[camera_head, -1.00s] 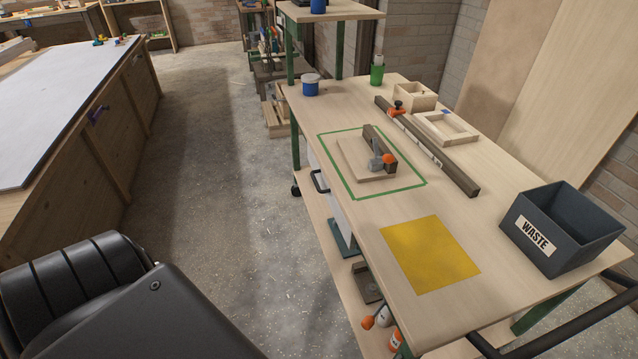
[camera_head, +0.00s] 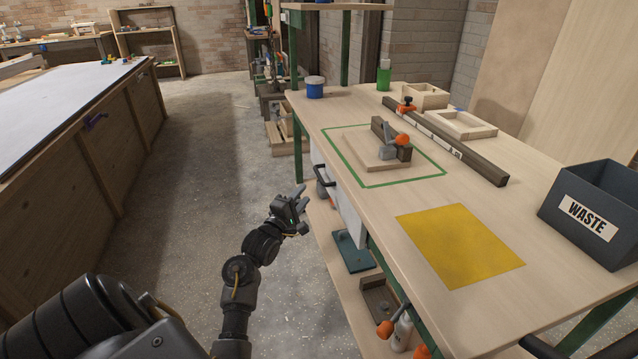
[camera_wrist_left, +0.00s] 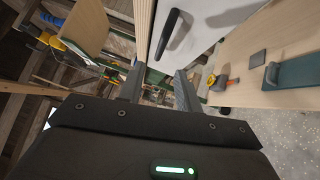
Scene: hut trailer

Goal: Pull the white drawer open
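The white drawer (camera_head: 347,212) hangs under the near side of the workbench, its front facing the aisle, and looks closed. Its black bar handle (camera_head: 321,174) is at the far part of the front. In the left wrist view the white front (camera_wrist_left: 212,22) is at the top, with the black handle (camera_wrist_left: 166,34) upright on it. My left gripper (camera_head: 306,208) is in the aisle beside the drawer, apart from the handle. Its two fingers (camera_wrist_left: 158,78) are spread and empty, with the handle beyond their tips. My right gripper is not in view.
The workbench (camera_head: 373,220) carries a wooden block with a clamp, a yellow mat (camera_head: 458,244) and a WASTE bin (camera_head: 598,212). A lower shelf (camera_head: 345,290) holds tools and bottles. The concrete aisle floor (camera_head: 200,180) to the left is free.

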